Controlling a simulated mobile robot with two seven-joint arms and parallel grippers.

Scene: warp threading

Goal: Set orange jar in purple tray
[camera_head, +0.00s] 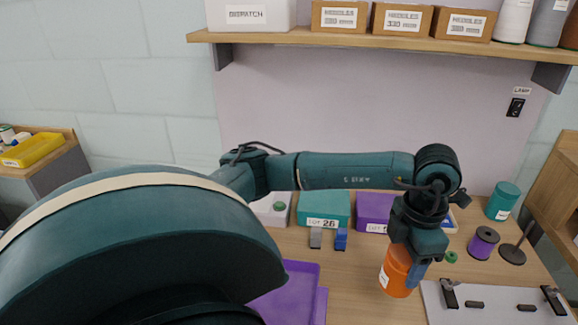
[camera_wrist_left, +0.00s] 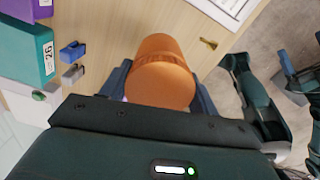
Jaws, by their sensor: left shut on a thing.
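The orange jar (camera_head: 396,272) has a white label and stands upright at the right of the table in the head view. My left gripper (camera_head: 414,268) comes down from above and is shut on it. In the left wrist view the jar (camera_wrist_left: 162,72) sits between the two fingers of the gripper (camera_wrist_left: 160,88). Whether its base touches the table is hard to tell. The purple tray (camera_head: 290,292) lies left of the jar, flat and partly hidden behind my own dark teal body part. The bare part that shows is empty.
A teal box (camera_head: 323,207), a purple box (camera_head: 374,208) and small grey and blue clips (camera_head: 341,238) stand at the back. A purple spool (camera_head: 483,242), a teal jar (camera_head: 503,200) and a white board (camera_head: 490,306) are at the right. Table between tray and jar is clear.

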